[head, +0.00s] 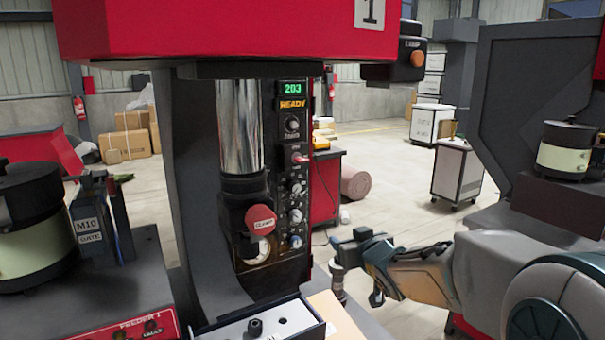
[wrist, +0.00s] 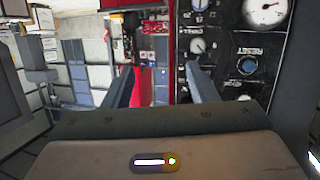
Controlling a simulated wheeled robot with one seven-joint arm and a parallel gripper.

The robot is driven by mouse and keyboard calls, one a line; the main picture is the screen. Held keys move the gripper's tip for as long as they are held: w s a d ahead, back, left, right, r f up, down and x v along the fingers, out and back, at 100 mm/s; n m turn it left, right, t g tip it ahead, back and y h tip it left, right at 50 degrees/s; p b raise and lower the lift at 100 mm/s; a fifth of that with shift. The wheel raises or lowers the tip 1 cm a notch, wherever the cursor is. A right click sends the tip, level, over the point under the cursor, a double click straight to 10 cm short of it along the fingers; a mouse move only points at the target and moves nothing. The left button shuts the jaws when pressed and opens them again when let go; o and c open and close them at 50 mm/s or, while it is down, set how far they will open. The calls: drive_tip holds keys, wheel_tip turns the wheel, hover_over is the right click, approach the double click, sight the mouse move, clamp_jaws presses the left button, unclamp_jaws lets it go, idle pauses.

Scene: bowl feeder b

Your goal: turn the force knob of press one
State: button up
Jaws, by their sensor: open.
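Press one, red and dark grey with a "1" plate (head: 369,12), stands in the middle of the head view. Smaller knobs (head: 296,188) sit lower down; I cannot tell by label which is the force knob. My gripper (head: 355,262) is open and empty, right of the panel's lower part and apart from it. In the wrist view the panel appears upside down, with a knob (wrist: 198,46) just beyond one finger of my gripper (wrist: 162,90).
A green "203" display (head: 292,88) and "READY" light top the panel. A red-capped button (head: 261,219) sits left of it. In the wrist view are a white gauge (wrist: 265,12) and a blue reset button (wrist: 247,65). A lamp box (head: 407,58) overhangs at upper right.

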sight(297, 189)
drive_tip(key=w+a+r+n+y+p, duration=0.2)
drive_tip(key=a+r+y, duration=0.3)
drive_tip(key=r, duration=0.1)
drive_tip(key=shift+t, duration=0.4)
drive_tip(key=p+x, duration=0.3)
drive_tip(key=x, duration=1.1)
drive_tip(key=shift+s+r, duration=0.1)
drive_tip(key=shift+r, duration=0.1)
drive_tip(key=c, duration=1)
